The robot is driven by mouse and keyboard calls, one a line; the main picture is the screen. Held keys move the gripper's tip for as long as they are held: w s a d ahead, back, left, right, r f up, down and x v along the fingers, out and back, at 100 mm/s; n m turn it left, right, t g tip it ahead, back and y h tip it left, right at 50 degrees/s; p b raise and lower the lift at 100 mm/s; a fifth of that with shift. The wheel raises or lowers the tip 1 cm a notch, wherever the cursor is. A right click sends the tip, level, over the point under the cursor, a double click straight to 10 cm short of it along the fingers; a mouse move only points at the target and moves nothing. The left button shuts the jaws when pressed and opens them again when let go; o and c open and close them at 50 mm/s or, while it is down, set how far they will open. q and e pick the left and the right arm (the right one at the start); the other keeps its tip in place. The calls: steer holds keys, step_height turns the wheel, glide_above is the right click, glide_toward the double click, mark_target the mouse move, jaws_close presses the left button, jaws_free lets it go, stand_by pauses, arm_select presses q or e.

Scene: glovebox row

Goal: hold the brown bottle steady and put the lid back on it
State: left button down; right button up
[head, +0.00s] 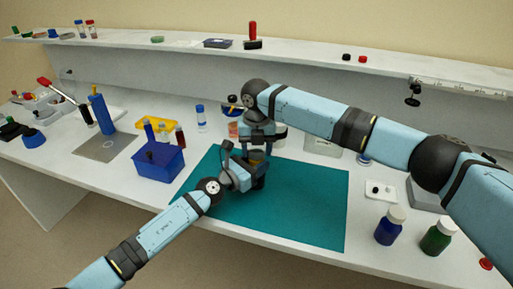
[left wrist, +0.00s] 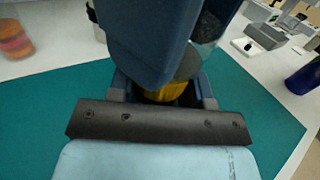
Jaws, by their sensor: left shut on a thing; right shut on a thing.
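The brown bottle (head: 258,156) is mostly hidden between my grippers above the teal mat (head: 300,205). Its amber body also shows in the left wrist view (left wrist: 165,94), between the left fingers. My left gripper (head: 254,172) is shut on the bottle from the front left. My right gripper (head: 259,143) comes from above and sits right over the bottle's top. In the left wrist view its dark blue body (left wrist: 150,40) covers the bottle's upper part. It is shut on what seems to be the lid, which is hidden. I cannot tell whether lid and bottle touch.
A blue bin (head: 160,165) with small vials stands left of the mat. A blue bottle (head: 389,227) and a green bottle (head: 437,238) with white caps stand right of it. A raised shelf (head: 310,62) runs along the back. The mat's right half is clear.

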steer(key=m, duration=0.5)
steer(key=shift+a+f+m, duration=0.1)
steer(key=shift+m, duration=0.3)
steer(key=shift+c, duration=0.2)
stand_by(0.5)
steer(key=o, duration=1)
steer(key=shift+r, duration=2.25)
